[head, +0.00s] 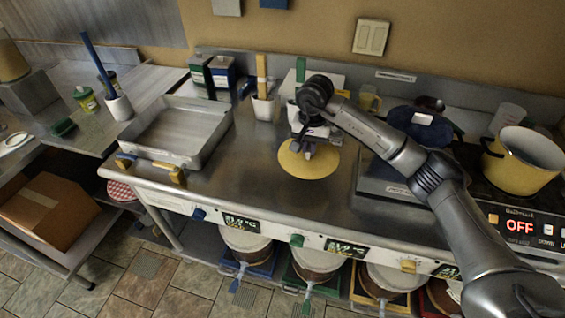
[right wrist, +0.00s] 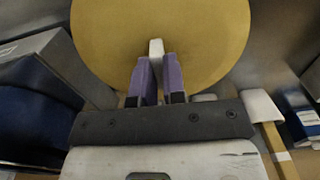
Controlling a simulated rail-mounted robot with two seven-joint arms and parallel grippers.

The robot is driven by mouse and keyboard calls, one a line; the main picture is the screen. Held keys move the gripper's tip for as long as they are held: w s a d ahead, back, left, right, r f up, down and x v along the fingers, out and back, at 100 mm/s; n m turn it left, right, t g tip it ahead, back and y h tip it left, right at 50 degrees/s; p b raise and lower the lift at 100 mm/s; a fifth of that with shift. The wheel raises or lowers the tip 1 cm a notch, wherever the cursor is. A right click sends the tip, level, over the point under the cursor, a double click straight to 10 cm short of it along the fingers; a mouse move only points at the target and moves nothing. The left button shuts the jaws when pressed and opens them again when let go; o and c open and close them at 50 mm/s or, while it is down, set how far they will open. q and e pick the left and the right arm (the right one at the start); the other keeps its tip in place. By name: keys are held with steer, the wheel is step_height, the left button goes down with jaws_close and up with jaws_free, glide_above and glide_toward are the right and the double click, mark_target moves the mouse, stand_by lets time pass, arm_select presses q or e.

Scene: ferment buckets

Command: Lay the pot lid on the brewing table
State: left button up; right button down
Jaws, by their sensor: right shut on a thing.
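The pot lid (head: 318,167) is a flat yellow disc over the middle of the steel brewing table (head: 245,172). My right gripper (head: 305,148) is above it, shut on its small pale knob. In the right wrist view, the purple fingers (right wrist: 160,78) pinch the white knob (right wrist: 156,52) of the lid (right wrist: 205,35). The lid looks about level; I cannot tell whether it touches the table or is just above it. The yellow pot (head: 520,165) stands uncovered on the cooker at the right. My left gripper is not in view.
A shallow steel tray (head: 160,155) sits left of the lid. White holders (head: 264,107) and boxes (head: 222,75) line the back. A dark blue cloth-like thing (head: 425,125) lies at the right. Bare table surrounds the lid's left and front sides.

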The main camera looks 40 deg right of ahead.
mark_target(282, 148)
steer(key=w+a+f, duration=0.1)
steer(key=w, duration=0.1)
steer(key=w+a+f+p, duration=0.1)
steer(key=w+f, duration=0.1)
steer(key=w+a+f, duration=0.1)
steer(key=w+a, duration=0.1)
steer(key=shift+w+a+f, duration=0.1)
steer(key=shift+w+f, duration=0.15)
steer(key=shift+w, duration=0.05)
steer(key=shift+f+p, duration=0.8)
steer(key=shift+f, duration=1.2)
steer(key=shift+f, duration=0.1)
steer(key=shift+f+b, duration=0.15)
steer(key=shift+b, duration=0.15)
steer(key=c, duration=1.2)
jaws_free()
